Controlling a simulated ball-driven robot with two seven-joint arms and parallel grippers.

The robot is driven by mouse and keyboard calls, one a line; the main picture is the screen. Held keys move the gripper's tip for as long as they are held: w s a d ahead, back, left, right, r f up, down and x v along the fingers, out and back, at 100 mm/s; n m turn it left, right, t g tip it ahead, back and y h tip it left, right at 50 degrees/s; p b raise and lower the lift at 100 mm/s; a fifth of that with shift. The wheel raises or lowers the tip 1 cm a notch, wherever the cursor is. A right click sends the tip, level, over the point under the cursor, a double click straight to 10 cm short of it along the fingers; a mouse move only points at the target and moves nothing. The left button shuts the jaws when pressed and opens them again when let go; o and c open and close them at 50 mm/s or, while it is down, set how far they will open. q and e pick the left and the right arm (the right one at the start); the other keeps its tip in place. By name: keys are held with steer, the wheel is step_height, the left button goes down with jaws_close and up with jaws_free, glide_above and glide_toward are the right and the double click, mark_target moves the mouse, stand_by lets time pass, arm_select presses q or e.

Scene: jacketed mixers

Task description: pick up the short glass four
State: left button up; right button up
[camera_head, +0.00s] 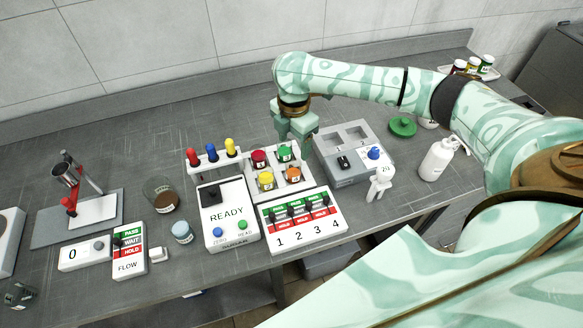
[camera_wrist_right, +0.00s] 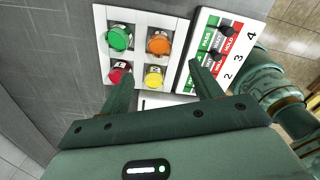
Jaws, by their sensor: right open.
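Several short glasses with coloured contents stand in a white tray (camera_head: 307,186): red (camera_head: 259,159), green (camera_head: 285,152), yellow (camera_head: 266,180) and orange (camera_head: 293,174). Their labels are too small to read surely, so I cannot tell which is four. The right wrist view shows the green (camera_wrist_right: 119,38), orange (camera_wrist_right: 159,42), red (camera_wrist_right: 120,73) and yellow (camera_wrist_right: 153,76) glasses. My right gripper (camera_head: 297,134) is open and empty above the tray's back right side. In the wrist view its fingers (camera_wrist_right: 162,88) are spread, with the yellow glass showing between them. My left gripper is not in view.
A white panel (camera_head: 301,218) numbered 1 to 4 stands in front of the tray.

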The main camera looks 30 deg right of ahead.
mark_target(293, 166)
step_height(293, 166, down, 6)
steer(key=shift+w+r+b, duration=0.1)
steer(key=shift+r+b, duration=0.1)
steer(key=shift+b, duration=0.55)
step_height(293, 166, down, 5)
steer(key=shift+r+b, duration=0.2)
steer(key=shift+b, duration=0.8)
steer(key=shift+r, duration=0.1)
steer(key=c, duration=1)
